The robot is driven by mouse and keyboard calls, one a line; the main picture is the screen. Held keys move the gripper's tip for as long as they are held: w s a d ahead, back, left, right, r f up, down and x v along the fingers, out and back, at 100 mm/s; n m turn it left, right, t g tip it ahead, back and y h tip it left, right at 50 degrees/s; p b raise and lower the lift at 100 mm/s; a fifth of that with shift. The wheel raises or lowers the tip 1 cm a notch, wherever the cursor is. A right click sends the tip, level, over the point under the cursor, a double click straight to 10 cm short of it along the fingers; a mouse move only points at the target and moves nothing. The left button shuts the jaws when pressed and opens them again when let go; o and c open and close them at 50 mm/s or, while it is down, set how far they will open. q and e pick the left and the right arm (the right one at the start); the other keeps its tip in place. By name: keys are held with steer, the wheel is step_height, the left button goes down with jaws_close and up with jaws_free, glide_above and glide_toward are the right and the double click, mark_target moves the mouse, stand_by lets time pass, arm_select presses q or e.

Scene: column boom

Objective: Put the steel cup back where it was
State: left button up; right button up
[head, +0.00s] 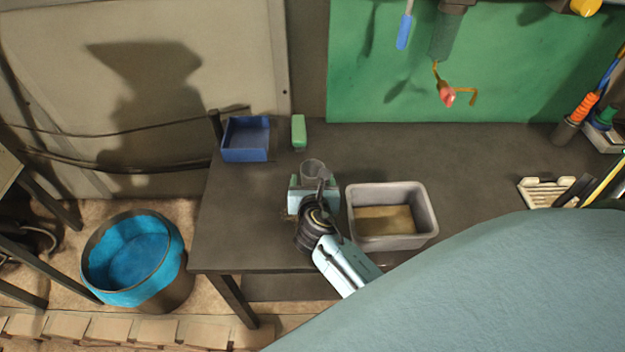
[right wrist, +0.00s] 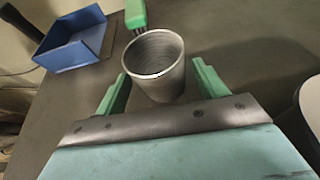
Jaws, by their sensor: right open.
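The steel cup (head: 313,170) stands upright on the dark table (head: 460,165), toward its left part. In the right wrist view the grey, ribbed cup (right wrist: 156,62) has its open mouth showing, and its base sits low between the jaws. My right gripper (head: 312,184) is open, its green fingers on either side of the cup. In the right wrist view the fingers of the right gripper (right wrist: 160,88) stand apart, with a narrow gap to the cup on each side. My left gripper is not in view.
A grey bin (head: 434,222) stands close to the right of my gripper. A white rack (head: 546,194) is farther right. A blue-lined bucket (head: 134,258) stands on the floor left of the table.

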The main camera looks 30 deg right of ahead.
steer(key=p+v, duration=0.1)
steer(key=v, duration=1)
steer(key=shift+s, duration=0.1)
